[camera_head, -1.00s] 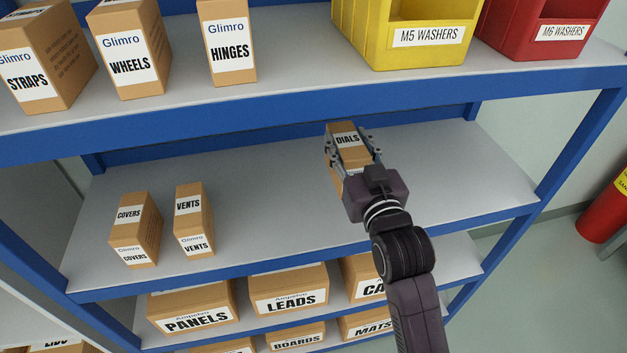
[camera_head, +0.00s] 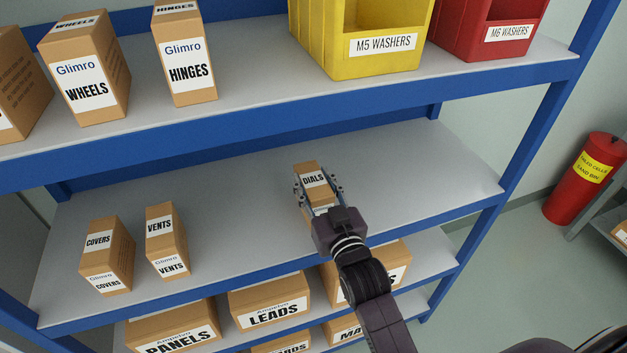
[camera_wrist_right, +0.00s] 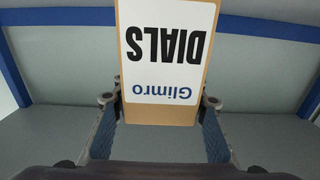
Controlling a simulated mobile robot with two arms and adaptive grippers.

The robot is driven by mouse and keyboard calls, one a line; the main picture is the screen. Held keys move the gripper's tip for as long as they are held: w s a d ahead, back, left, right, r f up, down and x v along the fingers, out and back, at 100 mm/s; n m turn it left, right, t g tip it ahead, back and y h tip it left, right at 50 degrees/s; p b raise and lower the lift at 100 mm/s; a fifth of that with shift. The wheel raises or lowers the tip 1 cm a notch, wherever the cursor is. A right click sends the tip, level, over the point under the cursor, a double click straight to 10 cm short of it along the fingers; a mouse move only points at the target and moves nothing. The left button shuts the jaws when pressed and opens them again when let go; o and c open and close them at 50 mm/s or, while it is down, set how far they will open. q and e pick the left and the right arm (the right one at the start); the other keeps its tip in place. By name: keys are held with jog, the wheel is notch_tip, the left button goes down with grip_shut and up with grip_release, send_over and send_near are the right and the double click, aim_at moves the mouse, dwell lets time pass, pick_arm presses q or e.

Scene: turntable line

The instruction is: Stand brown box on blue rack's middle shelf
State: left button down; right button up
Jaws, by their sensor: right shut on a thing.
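The brown box labelled DIALS (camera_head: 312,173) is between the fingers of my right gripper (camera_head: 318,188), over the middle shelf (camera_head: 235,200) of the blue rack (camera_head: 270,107). My right gripper is shut on it. In the right wrist view the box (camera_wrist_right: 165,108) shows its white Glimro DIALS label upside down, with a finger on each side (camera_wrist_right: 160,104). The box looks upright. Its base is hidden by the gripper in the head view, so I cannot tell whether it touches the shelf. My left gripper is not in view.
COVERS (camera_head: 106,256) and VENTS (camera_head: 166,240) boxes stand left on the middle shelf. The shelf is clear between VENTS and DIALS and to the right. The upper shelf edge (camera_head: 300,118) runs above, holding boxes, a yellow bin (camera_head: 365,55) and a red bin (camera_head: 487,30).

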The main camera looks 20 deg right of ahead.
jog(key=shift+f, duration=0.1)
jog(key=o, duration=1.4)
